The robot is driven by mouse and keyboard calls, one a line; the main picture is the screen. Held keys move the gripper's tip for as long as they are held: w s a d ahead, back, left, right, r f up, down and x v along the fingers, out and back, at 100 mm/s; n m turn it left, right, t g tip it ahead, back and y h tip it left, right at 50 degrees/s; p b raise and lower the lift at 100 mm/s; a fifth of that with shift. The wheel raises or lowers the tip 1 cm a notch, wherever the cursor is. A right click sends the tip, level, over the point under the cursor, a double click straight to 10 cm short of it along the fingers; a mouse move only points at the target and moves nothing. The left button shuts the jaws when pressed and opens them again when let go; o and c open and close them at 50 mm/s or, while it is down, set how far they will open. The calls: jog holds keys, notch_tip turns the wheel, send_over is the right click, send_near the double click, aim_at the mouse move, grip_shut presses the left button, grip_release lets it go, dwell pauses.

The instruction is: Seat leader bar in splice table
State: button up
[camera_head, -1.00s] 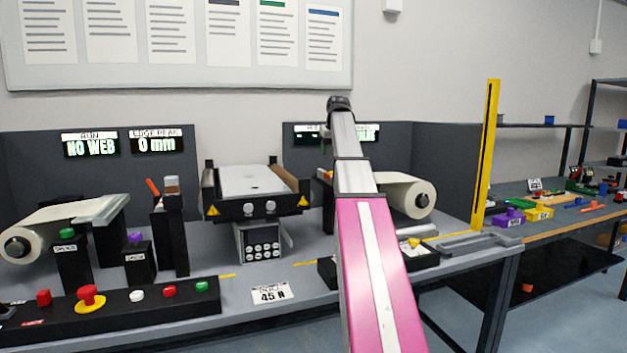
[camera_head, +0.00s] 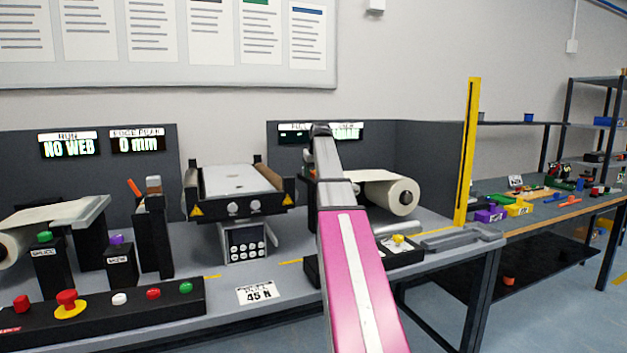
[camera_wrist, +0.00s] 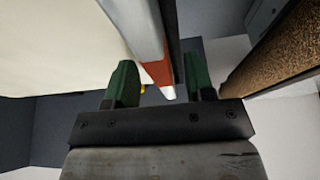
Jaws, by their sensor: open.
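My gripper shows in the wrist view (camera_wrist: 158,92) with its two green fingers apart. A pale grey bar with an orange part (camera_wrist: 157,72), perhaps the leader bar, runs down from the top and ends in the gap between the fingers. No grip on it is visible. In the head view my own arm hides the gripper and this bar. A flat grey plate (camera_head: 88,211) at the left carries the end of a cream web near a post labelled SPLICE. I cannot tell for sure whether this plate is the splice table.
A machine with a white deck (camera_head: 235,180) stands mid-bench, with a brown roller beside the deck. A cream roll (camera_head: 403,197) is right of my arm. A yellow post (camera_head: 467,150) rises near the bench's right end. A black button panel (camera_head: 110,308) lines the front left.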

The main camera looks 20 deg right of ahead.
aim_at(312, 171)
jog(key=shift+f, duration=0.1)
grip_shut()
jog(key=shift+r, duration=0.6)
notch_tip(312, 171, up, 3)
jog(key=shift+w+f, duration=0.1)
jog(key=shift+f, duration=0.05)
jog(key=s+a+r, duration=0.3)
jog(key=a+r, duration=0.4)
jog(key=a, duration=0.4)
jog(key=shift+s, duration=0.2)
